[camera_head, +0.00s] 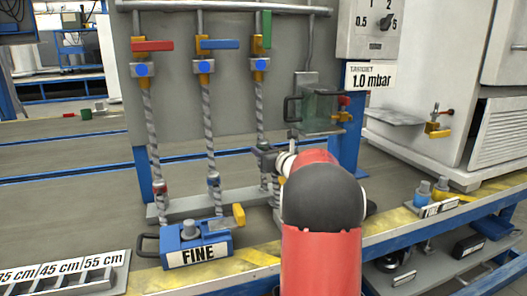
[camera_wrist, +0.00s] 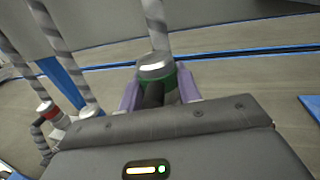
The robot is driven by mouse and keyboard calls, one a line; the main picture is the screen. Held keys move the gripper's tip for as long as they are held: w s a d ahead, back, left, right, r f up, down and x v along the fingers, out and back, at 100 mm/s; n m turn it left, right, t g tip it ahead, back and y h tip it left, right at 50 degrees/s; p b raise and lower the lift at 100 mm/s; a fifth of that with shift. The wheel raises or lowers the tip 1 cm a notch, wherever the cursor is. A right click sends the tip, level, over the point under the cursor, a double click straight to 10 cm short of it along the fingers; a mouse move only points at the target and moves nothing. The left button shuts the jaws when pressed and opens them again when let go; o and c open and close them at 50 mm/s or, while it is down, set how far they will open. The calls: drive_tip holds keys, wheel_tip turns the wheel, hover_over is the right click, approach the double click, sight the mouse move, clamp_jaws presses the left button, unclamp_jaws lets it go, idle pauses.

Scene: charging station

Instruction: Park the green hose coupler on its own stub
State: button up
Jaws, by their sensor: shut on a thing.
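The green hose coupler (camera_wrist: 184,80) is between the purple fingers of my gripper (camera_wrist: 158,92) in the wrist view. It has a green band and a silver collar, and its braided hose (camera_wrist: 154,22) runs up from it. In the head view my gripper (camera_head: 265,158) is at the lower part of the right-hand hose (camera_head: 261,100), above the grey base rail (camera_head: 184,208). My wrist and fingers hide the coupler there. The green stub cannot be made out, so I cannot tell whether the coupler touches it.
The red coupler (camera_head: 160,189) and blue coupler (camera_head: 213,180) stand upright at the rail, left of my gripper. The green valve handle (camera_head: 267,30) is vertical; the red (camera_head: 152,45) and blue (camera_head: 220,44) handles are horizontal.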

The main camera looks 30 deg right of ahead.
drive_tip(key=shift+f+b, duration=1.15)
drive_tip(key=shift+f, duration=0.45)
drive_tip(key=shift+b, duration=0.5)
idle(0.4)
drive_tip(key=shift+f+b, duration=0.9)
drive_tip(key=shift+f, duration=0.45)
drive_tip(key=shift+f, duration=1.3)
drive_tip(key=o, duration=1.2)
drive_tip(key=shift+c, duration=0.2)
drive_tip(key=shift+s, duration=0.15)
drive_tip(key=s, duration=0.7)
drive_tip(key=shift+s, duration=0.3)
